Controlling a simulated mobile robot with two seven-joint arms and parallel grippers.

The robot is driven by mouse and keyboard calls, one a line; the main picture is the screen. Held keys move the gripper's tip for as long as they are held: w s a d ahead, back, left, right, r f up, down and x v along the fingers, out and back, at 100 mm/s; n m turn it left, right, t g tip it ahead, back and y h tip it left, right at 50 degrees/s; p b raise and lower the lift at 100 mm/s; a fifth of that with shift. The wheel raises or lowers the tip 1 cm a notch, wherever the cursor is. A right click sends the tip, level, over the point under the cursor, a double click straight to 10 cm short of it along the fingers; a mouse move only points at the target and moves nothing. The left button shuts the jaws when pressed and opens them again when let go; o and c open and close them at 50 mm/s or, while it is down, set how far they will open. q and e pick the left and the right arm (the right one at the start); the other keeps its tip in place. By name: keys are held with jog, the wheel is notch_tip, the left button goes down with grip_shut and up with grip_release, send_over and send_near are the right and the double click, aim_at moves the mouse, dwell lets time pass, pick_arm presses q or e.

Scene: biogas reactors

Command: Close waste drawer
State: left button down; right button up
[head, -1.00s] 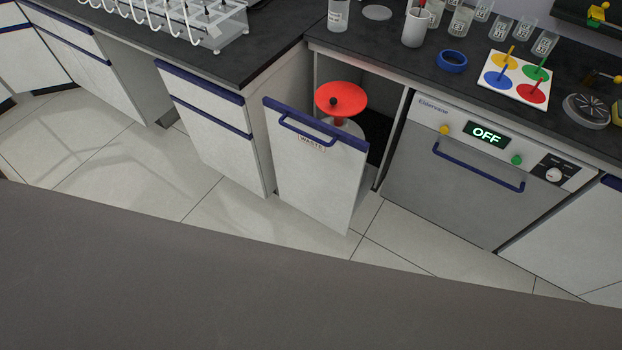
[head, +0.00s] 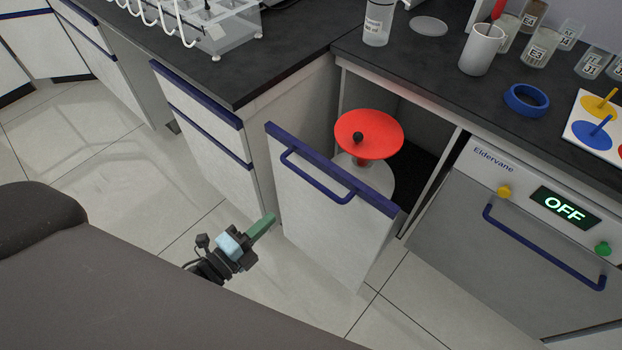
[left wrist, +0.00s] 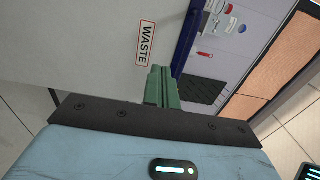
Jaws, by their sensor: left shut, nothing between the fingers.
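The waste drawer (head: 325,215) is pulled out from the corner cabinet, with a white front and a blue top edge. Its blue handle (head: 318,183) runs across the front. A bin with a red lid (head: 368,136) and a black knob stands inside the drawer. My left gripper (head: 264,226) is shut and empty, in front of the drawer face near its left side. In the left wrist view the green fingers (left wrist: 161,86) point at the white front close to the WASTE label (left wrist: 146,43). I cannot tell whether they touch it. My right gripper is not in view.
A grey appliance (head: 520,240) showing OFF stands right of the drawer, and a white cabinet (head: 210,140) stands left. The dark worktop (head: 420,65) holds a white cup, several beakers and a blue ring (head: 526,100). Tiled floor (head: 390,320) lies in front.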

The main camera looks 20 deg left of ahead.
pick_arm(q)
send_near(316, 177)
jog(key=x, duration=0.5)
jog(key=shift+w+d+r+p, duration=0.1)
jog(key=shift+w+p, duration=0.25)
jog(key=shift+p, duration=0.05)
jog(key=shift+w+d, duration=0.2)
jog(key=shift+w, duration=0.3)
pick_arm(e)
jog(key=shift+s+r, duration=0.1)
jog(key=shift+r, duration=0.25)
pick_arm(q)
jog(key=shift+w, duration=0.1)
